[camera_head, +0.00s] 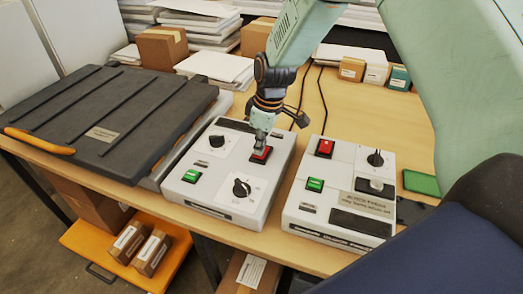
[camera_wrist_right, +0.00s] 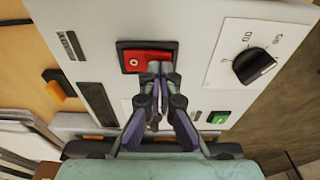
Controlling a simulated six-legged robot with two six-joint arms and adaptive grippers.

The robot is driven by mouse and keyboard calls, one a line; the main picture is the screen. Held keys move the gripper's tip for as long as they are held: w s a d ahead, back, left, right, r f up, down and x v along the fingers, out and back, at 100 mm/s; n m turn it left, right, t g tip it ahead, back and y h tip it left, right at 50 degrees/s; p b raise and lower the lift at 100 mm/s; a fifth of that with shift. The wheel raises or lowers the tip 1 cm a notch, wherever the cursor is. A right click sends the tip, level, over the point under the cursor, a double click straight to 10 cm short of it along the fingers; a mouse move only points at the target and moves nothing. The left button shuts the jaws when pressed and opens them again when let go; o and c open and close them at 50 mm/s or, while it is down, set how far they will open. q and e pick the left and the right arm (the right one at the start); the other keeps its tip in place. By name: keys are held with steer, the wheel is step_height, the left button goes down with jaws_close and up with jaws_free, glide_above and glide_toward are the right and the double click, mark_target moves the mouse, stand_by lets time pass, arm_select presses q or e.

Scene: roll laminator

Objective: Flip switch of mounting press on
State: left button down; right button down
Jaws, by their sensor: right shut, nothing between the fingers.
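The black mounting press (camera_head: 110,105), with an orange handle, lies flat at the left of the table. Beside it is a white control box (camera_head: 215,190) with a red rocker switch (camera_head: 260,155), two black dials and a green button (camera_head: 191,176). My right gripper (camera_head: 260,143) is shut and empty, pointing down with its tips at the red switch. In the right wrist view the gripper (camera_wrist_right: 158,70) covers the lower right of the red switch (camera_wrist_right: 146,61); an "O" mark shows on its left half. Whether the tips touch it I cannot tell. My left gripper is not in view.
A second white control box (camera_head: 340,205) with its own red switch (camera_head: 325,147) and green button stands to the right. Cardboard boxes (camera_head: 160,46) and paper stacks line the back. An orange trolley (camera_head: 120,250) stands below the table. Dark cables run behind the boxes.

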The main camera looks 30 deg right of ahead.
steer(key=shift+f, duration=0.1)
steer(key=shift+a+f, duration=0.1)
steer(key=shift+f, duration=0.1)
steer(key=shift+r, duration=0.45)
step_height(320, 180, up, 2)
steer(key=shift+r+p, duration=0.25)
steer(key=shift+p, duration=1)
step_height(320, 180, up, 2)
steer(key=shift+r+p, duration=0.1)
steer(key=shift+p, duration=0.9)
steer(key=shift+r+p, duration=0.7)
steer(key=shift+r, duration=0.1)
steer(key=shift+f, duration=0.1)
